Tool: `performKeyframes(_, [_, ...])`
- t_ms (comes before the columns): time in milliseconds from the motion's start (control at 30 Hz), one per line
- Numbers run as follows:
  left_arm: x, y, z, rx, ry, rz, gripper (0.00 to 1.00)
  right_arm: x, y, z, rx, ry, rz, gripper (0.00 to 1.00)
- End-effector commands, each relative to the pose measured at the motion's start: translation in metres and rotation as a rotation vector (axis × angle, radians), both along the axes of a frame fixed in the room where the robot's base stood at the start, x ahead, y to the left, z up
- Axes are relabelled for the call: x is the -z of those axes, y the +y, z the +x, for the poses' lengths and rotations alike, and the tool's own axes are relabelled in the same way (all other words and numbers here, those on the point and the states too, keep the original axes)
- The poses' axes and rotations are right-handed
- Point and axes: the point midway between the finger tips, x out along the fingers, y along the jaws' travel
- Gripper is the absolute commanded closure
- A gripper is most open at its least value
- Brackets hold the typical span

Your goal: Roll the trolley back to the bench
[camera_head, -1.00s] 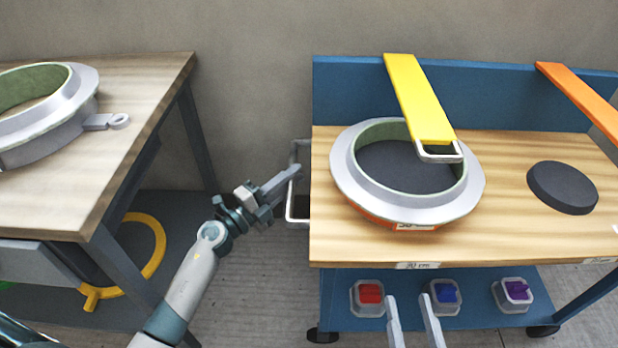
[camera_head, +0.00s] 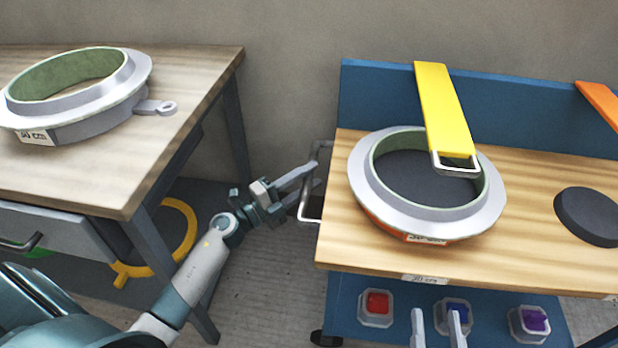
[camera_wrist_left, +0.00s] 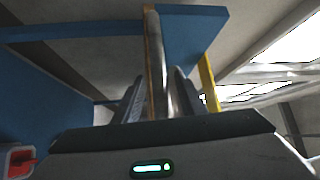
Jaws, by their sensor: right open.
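The trolley has a wooden top (camera_head: 340,235), a blue back panel (camera_head: 380,95) and a blue lower shelf. It stands to the right of the wooden bench (camera_head: 185,150), with a gap of floor between them. A metal handle (camera_head: 305,200) sticks out from the trolley's left side. My left gripper (camera_head: 312,177) is at this handle. In the left wrist view, its fingers are close on both sides of the metal handle bar (camera_wrist_left: 160,70). My right gripper (camera_head: 438,325) is open and empty at the trolley's front edge, its two fingertips apart.
A ring mould (camera_head: 365,190) and a dark disc (camera_head: 592,215) sit on the trolley top, with a yellow strap (camera_head: 440,105) over the mould. Red, blue and purple items are on the lower shelf. Another mould (camera_head: 100,125) rests on the bench; a yellow ring (camera_head: 188,240) is underneath.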

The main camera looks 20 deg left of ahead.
Motion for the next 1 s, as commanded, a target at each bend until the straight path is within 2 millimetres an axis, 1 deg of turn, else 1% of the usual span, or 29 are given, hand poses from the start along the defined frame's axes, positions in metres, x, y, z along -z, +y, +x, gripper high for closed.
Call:
performKeyframes(167, [0.003, 0.007, -0.012, -0.001, 0.002, 0.000, 0.63, 0.000, 0.000, 0.000, 0.000, 0.003, 0.000, 0.59])
performKeyframes(400, [0.008, 0.022, -0.041, 0.000, 0.003, 0.001, 0.63, 0.002, 0.000, 0.001, 0.000, 0.014, -0.002, 0.59])
performKeyframes(600, [0.010, 0.032, -0.059, 0.001, 0.001, 0.001, 0.63, 0.003, 0.000, 0.001, 0.000, 0.015, -0.003, 0.59])
performKeyframes(733, [0.011, 0.034, -0.063, 0.001, 0.001, 0.001, 0.63, 0.002, 0.000, 0.001, 0.001, 0.014, -0.002, 0.59])
performKeyframes(1000, [0.010, 0.034, -0.064, 0.001, 0.001, 0.001, 0.63, 0.002, 0.000, 0.001, 0.001, 0.012, -0.002, 0.59])
